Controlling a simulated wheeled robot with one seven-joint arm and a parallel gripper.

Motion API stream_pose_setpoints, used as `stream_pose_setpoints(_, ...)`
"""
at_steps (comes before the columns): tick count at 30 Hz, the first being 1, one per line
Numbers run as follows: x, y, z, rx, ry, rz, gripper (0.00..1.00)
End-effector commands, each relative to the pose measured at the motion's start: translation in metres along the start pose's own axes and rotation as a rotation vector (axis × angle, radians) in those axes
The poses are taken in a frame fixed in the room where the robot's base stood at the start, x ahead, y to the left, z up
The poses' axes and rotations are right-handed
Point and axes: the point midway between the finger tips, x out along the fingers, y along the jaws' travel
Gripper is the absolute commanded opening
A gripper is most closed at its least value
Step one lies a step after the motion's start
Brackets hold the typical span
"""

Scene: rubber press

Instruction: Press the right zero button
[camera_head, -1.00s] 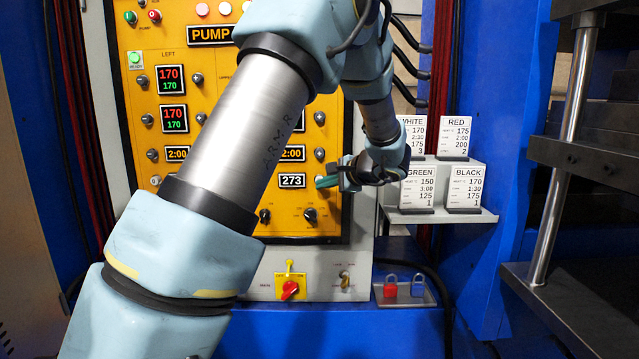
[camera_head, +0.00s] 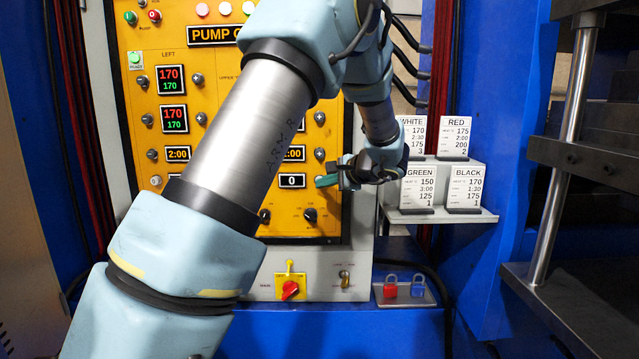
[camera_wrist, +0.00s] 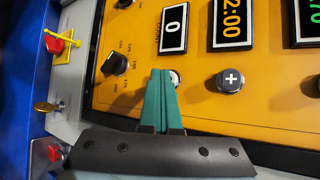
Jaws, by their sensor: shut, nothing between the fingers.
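My gripper (camera_head: 328,181) is shut and empty, its green fingers pointing at the yellow control panel (camera_head: 288,222). In the wrist view the fingertips of my gripper (camera_wrist: 161,72) are at the right zero button (camera_wrist: 175,78), a pale round button mostly hidden behind them. They look to be touching it. The counter display (camera_head: 292,181) beside the button reads 0. It also shows in the wrist view (camera_wrist: 173,29). In the head view the fingers cover the button.
A round plus button (camera_wrist: 230,80) and a black selector knob (camera_wrist: 115,63) flank the fingers in the wrist view. A card shelf (camera_head: 440,216) stands right of the panel. Below are a red switch (camera_head: 290,289) and a padlock tray (camera_head: 404,293).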

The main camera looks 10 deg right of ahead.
Motion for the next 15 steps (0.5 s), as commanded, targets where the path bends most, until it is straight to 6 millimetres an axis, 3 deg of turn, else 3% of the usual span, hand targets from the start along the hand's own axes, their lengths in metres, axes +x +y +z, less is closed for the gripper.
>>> stream_pose_setpoints(15,0.0040,-0.0027,-0.0026,0.000,0.000,0.000,0.00)
